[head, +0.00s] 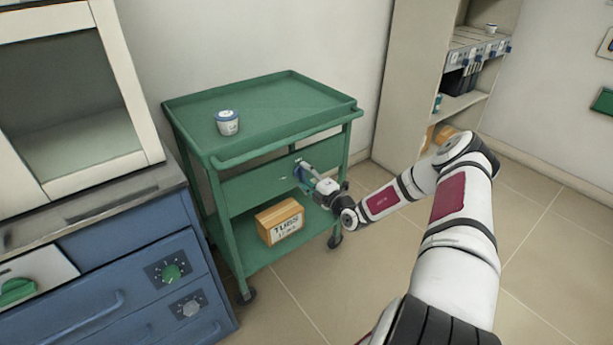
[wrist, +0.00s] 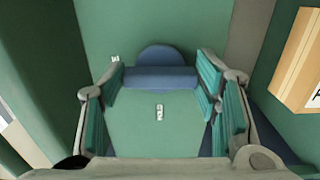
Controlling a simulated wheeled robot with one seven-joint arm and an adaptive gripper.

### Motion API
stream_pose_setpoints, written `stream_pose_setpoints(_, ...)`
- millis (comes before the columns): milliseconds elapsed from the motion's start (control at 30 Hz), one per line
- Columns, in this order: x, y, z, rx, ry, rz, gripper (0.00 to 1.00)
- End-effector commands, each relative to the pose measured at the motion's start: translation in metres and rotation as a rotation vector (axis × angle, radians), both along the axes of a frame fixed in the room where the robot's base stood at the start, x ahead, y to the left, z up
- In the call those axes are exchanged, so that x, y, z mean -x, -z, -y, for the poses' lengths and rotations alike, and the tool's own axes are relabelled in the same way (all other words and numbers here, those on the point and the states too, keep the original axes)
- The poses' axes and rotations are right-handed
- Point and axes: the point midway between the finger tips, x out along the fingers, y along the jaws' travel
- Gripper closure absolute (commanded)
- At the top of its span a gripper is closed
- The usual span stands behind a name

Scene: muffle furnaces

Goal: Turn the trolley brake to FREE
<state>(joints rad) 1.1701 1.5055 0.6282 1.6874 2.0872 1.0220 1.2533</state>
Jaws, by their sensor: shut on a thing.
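The green trolley (head: 262,150) stands against the wall in the head view. On its front panel (head: 250,188) is the brake knob, mostly hidden by my gripper (head: 304,174) in that view. In the wrist view the knob (wrist: 160,78) is blue, with a round disc behind a wide bar. My gripper (wrist: 162,82) is shut on it, with one teal finger pad at each end of the bar. Two small white labels show on the panel, one at upper left (wrist: 115,58) and one below the knob (wrist: 159,112). Their lettering is too small to read.
A white tub (head: 228,123) stands on the trolley's top. A blue cabinet (head: 130,270) is close on the left. A shelf unit (head: 412,70) stands behind right.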

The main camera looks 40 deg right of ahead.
Motion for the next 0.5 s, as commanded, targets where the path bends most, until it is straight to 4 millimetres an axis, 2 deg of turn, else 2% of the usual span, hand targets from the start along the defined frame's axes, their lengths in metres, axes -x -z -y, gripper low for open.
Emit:
stream_pose_setpoints(467, 0.0009, 0.0018, 0.0001, -0.016, 0.001, -0.005, 0.71)
stream_pose_setpoints(500, 0.0009, 0.0018, 0.0001, -0.016, 0.001, -0.005, 0.37)
